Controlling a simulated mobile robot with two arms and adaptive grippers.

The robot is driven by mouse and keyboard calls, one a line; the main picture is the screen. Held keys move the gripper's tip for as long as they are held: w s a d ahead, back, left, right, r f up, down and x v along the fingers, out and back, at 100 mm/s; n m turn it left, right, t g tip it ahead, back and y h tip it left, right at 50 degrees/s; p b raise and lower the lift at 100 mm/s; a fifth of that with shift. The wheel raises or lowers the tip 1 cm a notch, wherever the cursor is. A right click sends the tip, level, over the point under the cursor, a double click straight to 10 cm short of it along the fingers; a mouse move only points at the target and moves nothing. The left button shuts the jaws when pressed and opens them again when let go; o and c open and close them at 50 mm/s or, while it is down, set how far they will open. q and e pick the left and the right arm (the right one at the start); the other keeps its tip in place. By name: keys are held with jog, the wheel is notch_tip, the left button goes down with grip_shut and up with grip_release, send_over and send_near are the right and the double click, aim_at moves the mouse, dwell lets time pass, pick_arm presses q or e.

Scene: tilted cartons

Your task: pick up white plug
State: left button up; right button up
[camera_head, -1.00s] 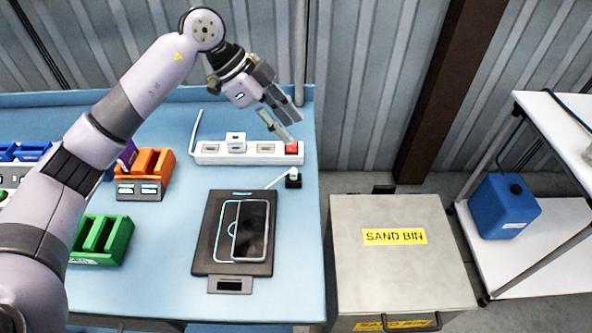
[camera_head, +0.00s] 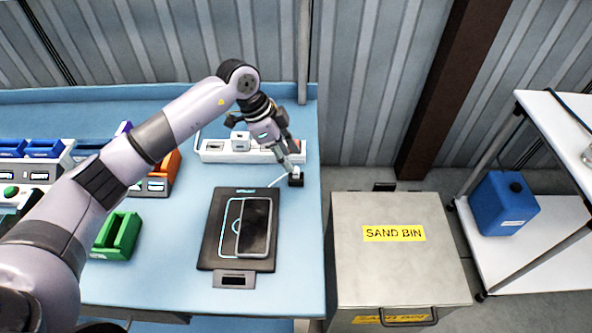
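A small white plug (camera_head: 296,172) on the end of a thin white cable stands at a small black block (camera_head: 296,182) near the table's right edge. My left gripper (camera_head: 293,163) points down at the plug, with its fingertips right at it and partly covering it. The fingers look apart; whether they touch the plug is hard to tell. Another white cube-shaped plug (camera_head: 240,138) sits in the white power strip (camera_head: 222,155), whose right part is partly hidden by my gripper. My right gripper is not in view.
A dark charging pad (camera_head: 211,235) with a phone (camera_head: 255,228) lies in front. A green holder (camera_head: 120,236) and an orange one (camera_head: 172,168) stand to the left. A sand bin (camera_head: 395,275) stands right of the blue table (camera_head: 170,285).

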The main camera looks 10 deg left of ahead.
aim_at(296, 174)
pick_arm(q)
jog(key=p+x, duration=0.2)
jog(key=x, duration=0.2)
jog(key=shift+f, duration=0.25)
jog(key=shift+w+d+f, duration=0.1)
jog(key=shift+f, duration=0.2)
jog(key=shift+c, duration=0.3)
grip_shut()
